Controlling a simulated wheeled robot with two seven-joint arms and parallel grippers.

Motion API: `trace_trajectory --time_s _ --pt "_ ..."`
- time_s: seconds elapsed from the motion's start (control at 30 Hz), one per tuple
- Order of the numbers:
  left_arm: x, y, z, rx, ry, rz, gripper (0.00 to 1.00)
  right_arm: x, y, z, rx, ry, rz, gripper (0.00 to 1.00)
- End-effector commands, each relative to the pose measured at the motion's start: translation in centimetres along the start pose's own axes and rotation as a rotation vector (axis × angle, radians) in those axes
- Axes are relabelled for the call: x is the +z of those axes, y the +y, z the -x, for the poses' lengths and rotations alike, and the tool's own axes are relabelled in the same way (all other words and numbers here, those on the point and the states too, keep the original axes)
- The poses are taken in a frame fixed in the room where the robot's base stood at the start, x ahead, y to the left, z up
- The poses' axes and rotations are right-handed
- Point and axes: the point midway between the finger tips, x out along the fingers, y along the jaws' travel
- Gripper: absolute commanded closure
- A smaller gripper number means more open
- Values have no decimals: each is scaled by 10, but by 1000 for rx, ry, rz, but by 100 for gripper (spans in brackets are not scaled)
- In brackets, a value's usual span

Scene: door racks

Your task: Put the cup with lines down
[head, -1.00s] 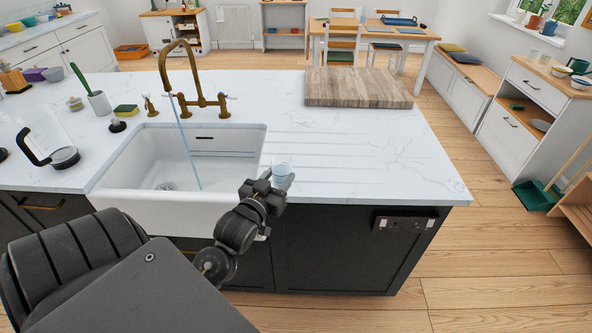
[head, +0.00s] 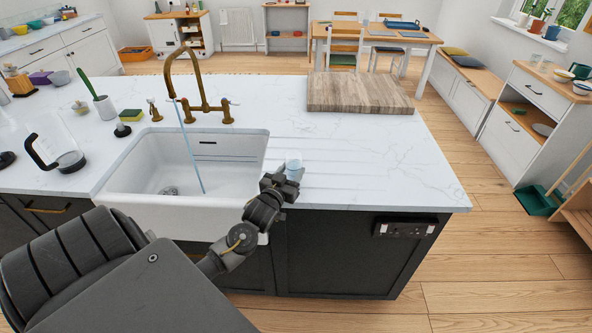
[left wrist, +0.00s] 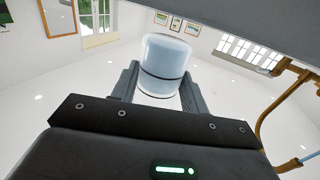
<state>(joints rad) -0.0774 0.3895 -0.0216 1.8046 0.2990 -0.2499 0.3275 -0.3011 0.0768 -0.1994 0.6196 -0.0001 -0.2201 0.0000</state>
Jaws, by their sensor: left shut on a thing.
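The cup with lines (left wrist: 163,62) is pale blue and translucent, with dark lines around it, in the left wrist view. It stands between the fingers of my left gripper (left wrist: 157,85), which is shut on it. In the head view the cup (head: 293,162) shows small at the front of the white countertop (head: 370,165), just right of the sink. My left gripper (head: 283,177) is at the counter's front edge there and hides the cup's lower part. I cannot tell whether the cup touches the counter. My right gripper is not in view.
The white sink (head: 135,195), with water running from the brass tap (head: 200,107), is left of the cup. A wooden board (head: 358,92) lies at the back right. A glass jug (head: 55,140) stands at the left. The counter right of the cup is clear.

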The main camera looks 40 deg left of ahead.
Motion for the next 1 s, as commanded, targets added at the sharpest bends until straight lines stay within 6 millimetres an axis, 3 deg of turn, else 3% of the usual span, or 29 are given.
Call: trace_trajectory --time_s 0.17,0.5,0.93,0.97,1.0 --pt "1 0 -3 0 1 0 78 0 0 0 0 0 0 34" --pt "23 0 -34 0 0 0 78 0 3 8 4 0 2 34" --pt "30 0 -35 0 0 1 78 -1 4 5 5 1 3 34" --pt "29 0 -34 1 -1 0 51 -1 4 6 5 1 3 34" --pt "29 0 -34 1 -1 0 46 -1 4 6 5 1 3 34"
